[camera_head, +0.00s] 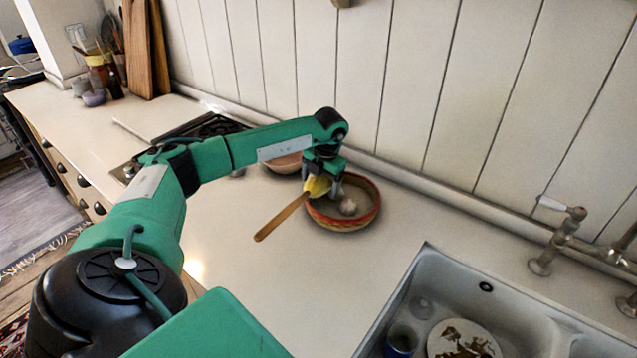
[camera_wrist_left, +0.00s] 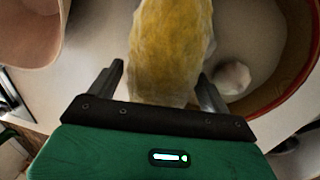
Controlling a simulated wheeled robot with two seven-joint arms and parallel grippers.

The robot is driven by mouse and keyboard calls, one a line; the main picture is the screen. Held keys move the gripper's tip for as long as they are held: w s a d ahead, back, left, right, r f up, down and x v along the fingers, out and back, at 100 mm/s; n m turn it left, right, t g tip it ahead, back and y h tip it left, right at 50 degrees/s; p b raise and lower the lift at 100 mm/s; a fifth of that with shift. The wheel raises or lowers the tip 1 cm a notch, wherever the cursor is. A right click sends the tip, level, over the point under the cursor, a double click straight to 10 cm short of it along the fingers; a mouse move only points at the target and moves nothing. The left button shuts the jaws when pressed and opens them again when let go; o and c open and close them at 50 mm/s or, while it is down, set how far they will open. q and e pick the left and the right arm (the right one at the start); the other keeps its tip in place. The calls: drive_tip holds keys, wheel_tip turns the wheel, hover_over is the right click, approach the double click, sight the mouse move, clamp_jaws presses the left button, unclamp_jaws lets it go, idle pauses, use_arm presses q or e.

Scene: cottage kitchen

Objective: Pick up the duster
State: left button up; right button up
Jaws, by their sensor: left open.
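The duster has a yellow head (camera_head: 317,187) and a wooden handle (camera_head: 280,217). In the head view its head is at the left rim of a red-patterned bowl (camera_head: 344,223), and the handle slants down to the left over the counter. My left gripper (camera_head: 322,190) is open, right at the duster's head. In the left wrist view the yellow head (camera_wrist_left: 168,50) lies between the two spread fingers (camera_wrist_left: 160,78), with a gap at the left finger. The handle is hidden there. My right gripper is not in view.
A pale round item (camera_head: 348,207) lies in the bowl. A pinkish bowl (camera_head: 285,163) stands behind, near the stove (camera_head: 208,126). A sink (camera_head: 415,268) with a plate and a cup is at the lower right. The white counter (camera_head: 265,275) in front is clear.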

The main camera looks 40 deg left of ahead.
use_arm(q)
drive_tip(key=c, duration=1)
drive_tip(key=shift+c, duration=0.4)
drive_tip(key=shift+r, duration=0.1)
drive_tip(key=shift+r, duration=0.6)
wheel_tip(320, 180, up, 19)
drive_tip(key=b, duration=0.3)
drive_tip(key=shift+f, duration=0.2)
